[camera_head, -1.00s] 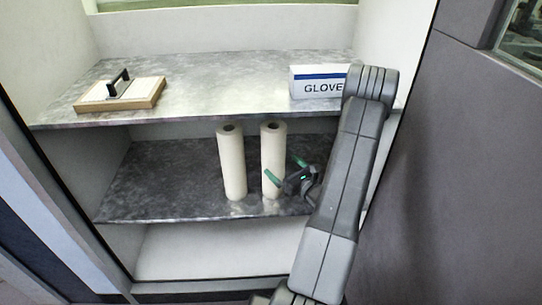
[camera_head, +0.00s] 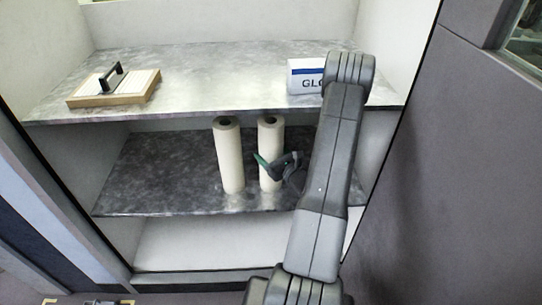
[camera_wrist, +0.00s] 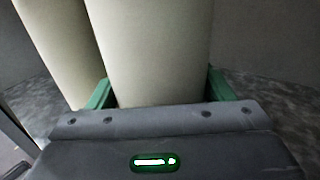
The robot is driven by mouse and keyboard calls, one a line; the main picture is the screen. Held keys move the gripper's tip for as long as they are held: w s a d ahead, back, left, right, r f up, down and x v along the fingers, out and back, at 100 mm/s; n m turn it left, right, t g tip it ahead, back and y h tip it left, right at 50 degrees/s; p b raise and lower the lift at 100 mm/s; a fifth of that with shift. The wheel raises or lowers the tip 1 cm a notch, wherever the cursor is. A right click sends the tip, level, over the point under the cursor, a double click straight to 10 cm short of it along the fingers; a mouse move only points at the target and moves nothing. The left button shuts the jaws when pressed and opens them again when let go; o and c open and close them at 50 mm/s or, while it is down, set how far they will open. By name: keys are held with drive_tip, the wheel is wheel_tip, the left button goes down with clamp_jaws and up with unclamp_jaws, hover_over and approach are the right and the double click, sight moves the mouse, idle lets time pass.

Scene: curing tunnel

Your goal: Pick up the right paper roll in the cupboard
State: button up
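The right paper roll (camera_head: 270,145), a pale upright cylinder, stands on the cupboard's middle shelf. The left paper roll (camera_head: 229,155) stands beside it, a narrow gap away. My gripper (camera_head: 274,160) reaches in from the right at the right roll, at about mid-height. In the wrist view, the right roll (camera_wrist: 155,50) fills the space between the green fingers of my gripper (camera_wrist: 158,84), one on each side. The fingers are spread apart and close to its sides; firm contact is not visible. The left roll (camera_wrist: 68,50) is just outside the left finger. In the head view, the far finger is hidden.
A white glove box (camera_head: 304,80) on the upper shelf (camera_head: 220,80) is partly hidden by my arm. A trowel on a wooden board (camera_head: 115,87) lies at the upper left. The middle shelf (camera_head: 160,175) is clear left of the rolls. A dark wall (camera_head: 450,170) stands at the right.

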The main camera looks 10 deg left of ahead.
drive_tip(key=c, duration=0.7)
drive_tip(key=shift+r, duration=0.15)
